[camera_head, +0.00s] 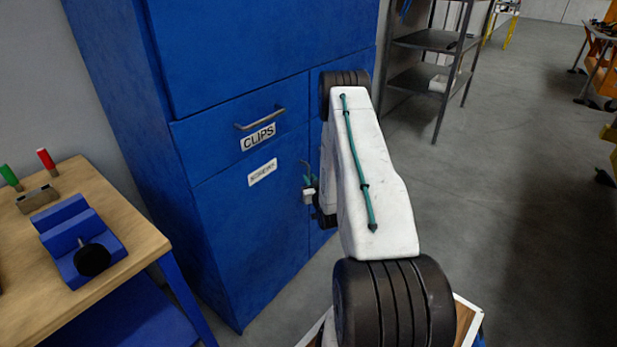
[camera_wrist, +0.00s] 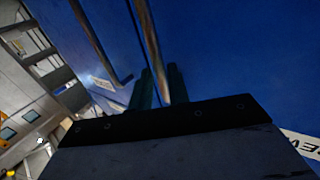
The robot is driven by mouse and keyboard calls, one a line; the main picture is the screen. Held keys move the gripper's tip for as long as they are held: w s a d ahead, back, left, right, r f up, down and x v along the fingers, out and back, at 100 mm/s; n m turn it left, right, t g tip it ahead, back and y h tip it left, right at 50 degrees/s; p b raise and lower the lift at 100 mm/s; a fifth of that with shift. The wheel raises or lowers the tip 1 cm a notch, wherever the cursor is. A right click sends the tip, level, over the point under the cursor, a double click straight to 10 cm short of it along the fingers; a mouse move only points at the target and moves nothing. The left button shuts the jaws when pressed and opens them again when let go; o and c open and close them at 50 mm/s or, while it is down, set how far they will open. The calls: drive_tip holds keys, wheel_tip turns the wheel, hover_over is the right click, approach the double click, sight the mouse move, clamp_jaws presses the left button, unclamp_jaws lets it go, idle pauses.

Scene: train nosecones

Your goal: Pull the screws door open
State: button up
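The screws door (camera_head: 250,225) is the blue lower cabinet door with a small white label (camera_head: 262,172), and it looks closed. Part of that label also shows at the right of the wrist view (camera_wrist: 302,146). My gripper (camera_head: 308,184) is at the door's right edge, its green fingers partly hidden by my arm. In the wrist view, my gripper's dark green fingers (camera_wrist: 161,86) stand on either side of the metal door handle (camera_wrist: 149,40), with no clear gap beside the bar. The handle is mostly hidden in the head view.
The CLIPS drawer (camera_head: 240,130) with its bar handle (camera_head: 261,118) is directly above the door. A wooden workbench (camera_head: 130,230) with a blue fixture (camera_head: 82,240) stands at left. A metal shelf rack (camera_head: 425,78) stands behind at right.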

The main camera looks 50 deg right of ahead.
drive_tip(key=shift+x, duration=1.3)
clamp_jaws()
